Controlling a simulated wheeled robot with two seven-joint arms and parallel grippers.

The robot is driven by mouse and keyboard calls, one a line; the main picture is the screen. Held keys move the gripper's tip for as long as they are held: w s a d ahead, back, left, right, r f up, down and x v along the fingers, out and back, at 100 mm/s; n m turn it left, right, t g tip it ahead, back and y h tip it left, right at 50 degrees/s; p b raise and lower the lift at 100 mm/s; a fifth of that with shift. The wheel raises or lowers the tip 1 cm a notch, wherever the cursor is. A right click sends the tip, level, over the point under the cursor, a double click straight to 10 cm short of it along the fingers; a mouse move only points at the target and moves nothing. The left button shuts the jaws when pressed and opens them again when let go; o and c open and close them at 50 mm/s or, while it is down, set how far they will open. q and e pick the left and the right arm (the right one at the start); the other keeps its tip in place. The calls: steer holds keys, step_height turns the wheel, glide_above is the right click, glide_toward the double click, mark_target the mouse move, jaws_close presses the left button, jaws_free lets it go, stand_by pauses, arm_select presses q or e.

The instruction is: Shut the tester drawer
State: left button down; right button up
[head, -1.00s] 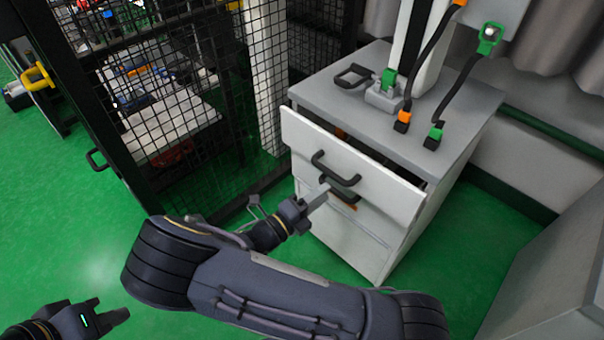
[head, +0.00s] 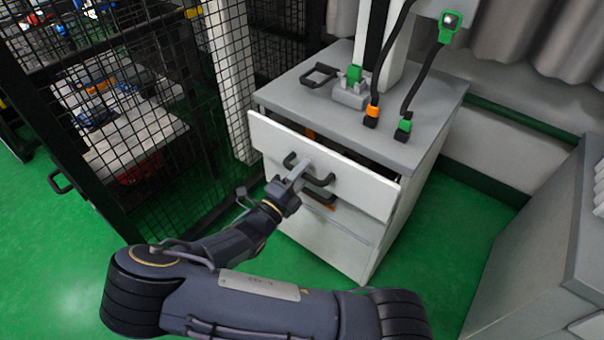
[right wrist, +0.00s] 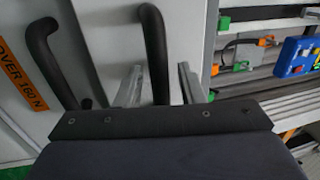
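The tester drawer (head: 345,178) is the top drawer of a grey cabinet (head: 400,235). It stands partly open, with a dark gap behind its white front. Its black bar handle (head: 318,181) is on the front and also shows in the right wrist view (right wrist: 152,35). My right gripper (head: 302,170) is at this handle. In the right wrist view its two fingers (right wrist: 160,85) are apart, with the handle bar between them; contact cannot be told. My left gripper is not in view.
A lower drawer has a black handle (right wrist: 40,55) and an orange label (right wrist: 22,75). A blue box (right wrist: 296,58) shows in the right wrist view. A mesh cage (head: 130,110) stands left, a grey block (head: 550,240) right. Cabled connectors (head: 372,115) sit on the cabinet top.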

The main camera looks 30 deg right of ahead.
mark_target(313, 164)
steer(key=shift+c, duration=0.2)
jaws_close()
steer(key=x, duration=0.1)
steer(key=p+x, duration=0.2)
steer(key=shift+w+d+f, duration=0.15)
steer(key=shift+d+f, duration=0.05)
steer(key=shift+d, duration=0.25)
steer(key=shift+o, duration=0.2)
jaws_free()
steer(key=shift+d+f, duration=0.1)
